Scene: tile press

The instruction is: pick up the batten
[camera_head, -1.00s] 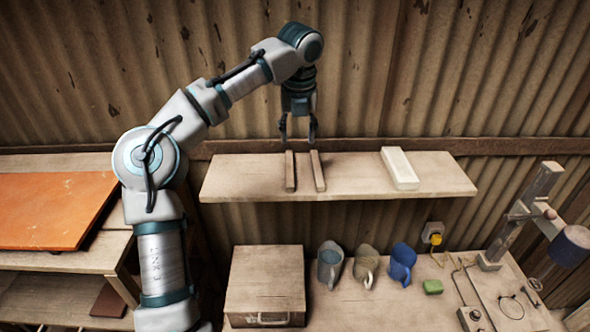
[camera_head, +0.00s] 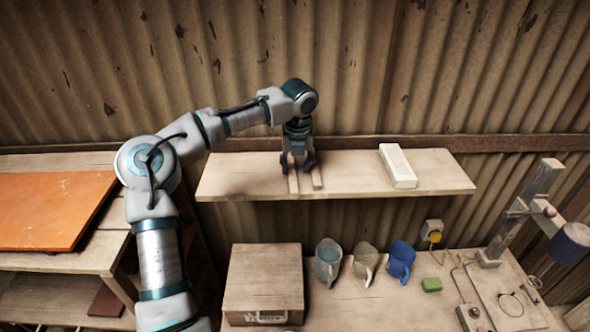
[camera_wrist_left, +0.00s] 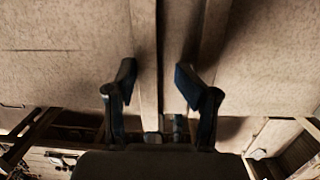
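Two narrow wooden battens lie side by side on the wall shelf (camera_head: 235,178), pointing toward its front edge. The left batten (camera_head: 293,186) and the right batten (camera_head: 317,181) are partly hidden by my left gripper (camera_head: 298,168). My left gripper points down with its fingers apart. In the left wrist view, the left batten (camera_wrist_left: 145,45) lies between the open fingertips, and the right batten (camera_wrist_left: 213,40) runs behind the right finger. I cannot tell whether the fingers touch either batten. My right gripper is not in view.
A pale block (camera_head: 397,166) lies farther right on the shelf. An orange board (camera_head: 50,210) lies at left. Corrugated wall stands close behind the shelf.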

